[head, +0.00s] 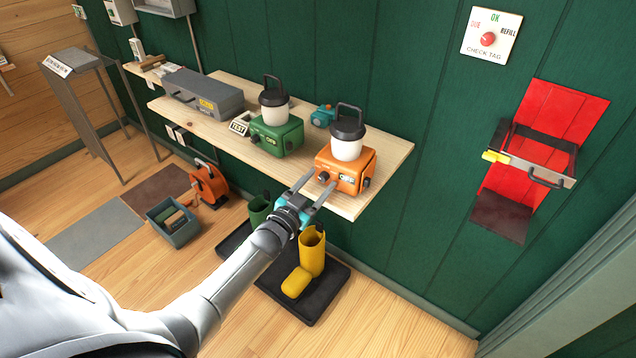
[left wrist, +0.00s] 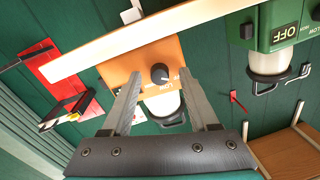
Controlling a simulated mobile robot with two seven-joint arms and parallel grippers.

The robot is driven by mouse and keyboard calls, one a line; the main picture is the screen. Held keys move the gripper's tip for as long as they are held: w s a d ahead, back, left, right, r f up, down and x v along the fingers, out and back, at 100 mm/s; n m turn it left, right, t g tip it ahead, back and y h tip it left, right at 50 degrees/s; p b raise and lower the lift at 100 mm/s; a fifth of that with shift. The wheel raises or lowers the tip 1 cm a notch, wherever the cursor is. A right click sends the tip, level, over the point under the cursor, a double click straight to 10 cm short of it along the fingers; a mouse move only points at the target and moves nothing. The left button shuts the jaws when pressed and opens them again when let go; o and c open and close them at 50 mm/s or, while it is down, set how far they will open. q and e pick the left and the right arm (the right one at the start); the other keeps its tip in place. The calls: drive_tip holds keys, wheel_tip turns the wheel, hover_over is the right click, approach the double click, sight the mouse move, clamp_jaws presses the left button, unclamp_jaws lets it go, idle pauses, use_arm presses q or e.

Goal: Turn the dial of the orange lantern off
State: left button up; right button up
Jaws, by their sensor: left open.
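The orange lantern (head: 345,170) stands upright near the right end of the wooden shelf, with a white globe and a black cap and handle on top. A dark dial (head: 323,176) is on its front face, and another dark knob (head: 366,182) is on its right side. My left gripper (head: 318,184) is open just in front of the front dial. In the left wrist view, the lantern appears upside down, and its dial (left wrist: 160,74) lies between the spread fingertips. I cannot tell whether a finger touches it. A small label by the dial is partly unreadable.
A green lantern (head: 277,135) stands to the left on the shelf (head: 385,160), beside a TEST sign (head: 239,128) and a grey case (head: 203,93). A red wall panel (head: 563,110) with a bracket is at right.

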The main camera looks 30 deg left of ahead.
use_arm(q)
drive_tip(key=s+p, duration=0.2)
drive_tip(key=s, duration=1.3)
drive_tip(key=shift+s+d, duration=0.15)
